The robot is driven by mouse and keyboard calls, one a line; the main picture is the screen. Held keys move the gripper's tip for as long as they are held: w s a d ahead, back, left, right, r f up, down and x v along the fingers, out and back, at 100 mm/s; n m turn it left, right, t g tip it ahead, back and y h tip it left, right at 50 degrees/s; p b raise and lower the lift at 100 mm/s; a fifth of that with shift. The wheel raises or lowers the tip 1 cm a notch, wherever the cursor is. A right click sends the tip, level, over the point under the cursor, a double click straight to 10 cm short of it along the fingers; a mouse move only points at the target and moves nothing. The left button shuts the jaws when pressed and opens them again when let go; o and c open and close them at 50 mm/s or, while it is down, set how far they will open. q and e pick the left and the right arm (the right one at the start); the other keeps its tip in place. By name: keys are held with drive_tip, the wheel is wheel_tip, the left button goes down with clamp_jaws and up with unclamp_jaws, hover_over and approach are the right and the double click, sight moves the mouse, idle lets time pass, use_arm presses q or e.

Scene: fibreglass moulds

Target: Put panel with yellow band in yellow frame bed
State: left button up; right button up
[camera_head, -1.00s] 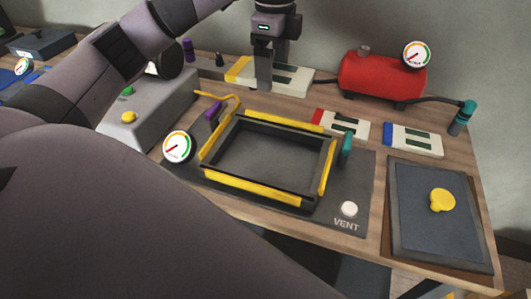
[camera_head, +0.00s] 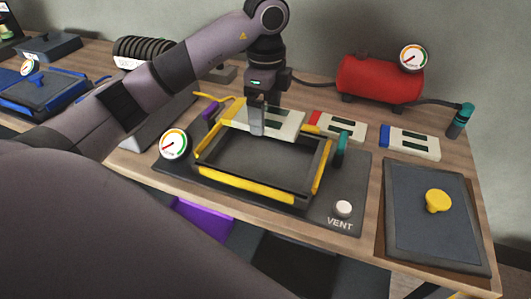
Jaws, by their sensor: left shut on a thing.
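The panel with the yellow band (camera_head: 286,125) is a pale panel with dark slots and a yellow strip at its left end. My left gripper (camera_head: 257,130) is shut on it and holds it over the back edge of the yellow frame bed. The yellow frame bed (camera_head: 248,184) is a dark tray with yellow edging, and its visible inside is empty. The panel hides part of the bed's back edge. I cannot tell how high the panel is above it. My right gripper is not in view.
Panels with a red band (camera_head: 314,120) and a blue band (camera_head: 387,135) lie behind and right. A dark lid with a yellow knob (camera_head: 437,201) is at the right. A teal clamp (camera_head: 340,148), a purple clamp (camera_head: 211,110) and a gauge (camera_head: 173,144) stand around the bed. A red tank (camera_head: 378,80) is behind.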

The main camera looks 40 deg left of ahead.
sight(266, 160)
use_arm(q)
wheel_tip(266, 160, down, 11)
drive_tip(key=shift+f+p, duration=0.15)
drive_tip(key=shift+p, duration=0.2)
drive_tip(key=shift+f, duration=0.1)
drive_tip(key=o, duration=0.8)
drive_tip(key=shift+o, duration=0.2)
wheel_tip(266, 160, up, 12)
drive_tip(key=shift+r+b, duration=0.15)
drive_tip(key=shift+b, duration=0.15)
